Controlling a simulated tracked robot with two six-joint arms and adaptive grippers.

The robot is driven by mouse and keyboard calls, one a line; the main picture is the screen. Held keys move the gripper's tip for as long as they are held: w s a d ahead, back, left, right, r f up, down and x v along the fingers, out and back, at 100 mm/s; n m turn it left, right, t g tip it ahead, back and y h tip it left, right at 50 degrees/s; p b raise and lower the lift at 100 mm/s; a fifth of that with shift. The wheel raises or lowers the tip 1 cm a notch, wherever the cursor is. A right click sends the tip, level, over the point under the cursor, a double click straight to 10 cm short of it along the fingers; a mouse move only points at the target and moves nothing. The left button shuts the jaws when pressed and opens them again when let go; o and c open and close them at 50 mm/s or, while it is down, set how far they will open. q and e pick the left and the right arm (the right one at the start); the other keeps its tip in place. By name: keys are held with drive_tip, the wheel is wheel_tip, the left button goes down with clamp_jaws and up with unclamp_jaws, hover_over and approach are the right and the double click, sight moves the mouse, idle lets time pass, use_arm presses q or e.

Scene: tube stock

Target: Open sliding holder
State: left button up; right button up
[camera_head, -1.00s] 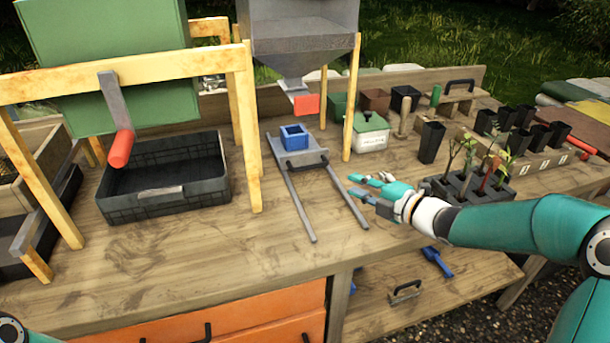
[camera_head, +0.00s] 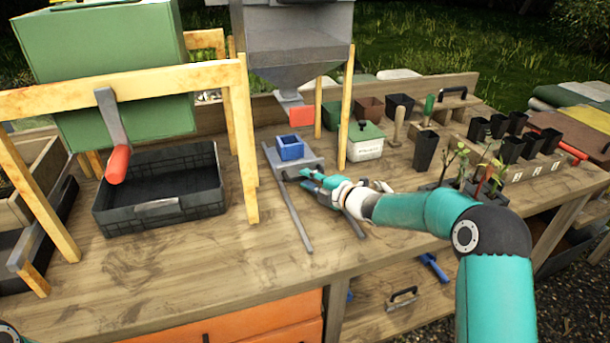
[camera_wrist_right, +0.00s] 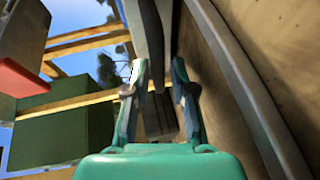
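The sliding holder (camera_head: 309,160) is a grey plate on two long grey rails, under the grey hopper. A blue square cup (camera_head: 290,148) sits on it, and a dark handle (camera_head: 291,174) is on its front edge. My right gripper (camera_head: 305,180) is at this front edge, over the rails, with its fingers pointing left. In the right wrist view the two teal fingers (camera_wrist_right: 155,90) stand apart. A dark piece (camera_wrist_right: 158,115) shows between them; I cannot tell whether they touch it. My left gripper is out of view.
The hopper (camera_head: 290,60) with an orange-red tip hangs above the holder. A wooden post (camera_head: 347,110) stands right of it. A black crate (camera_head: 160,205) is at left. Seedling pots (camera_head: 425,148) stand at right. The bench in front of the rails is clear.

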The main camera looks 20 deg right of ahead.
drive_tip(key=shift+x, duration=0.95)
clamp_jaws()
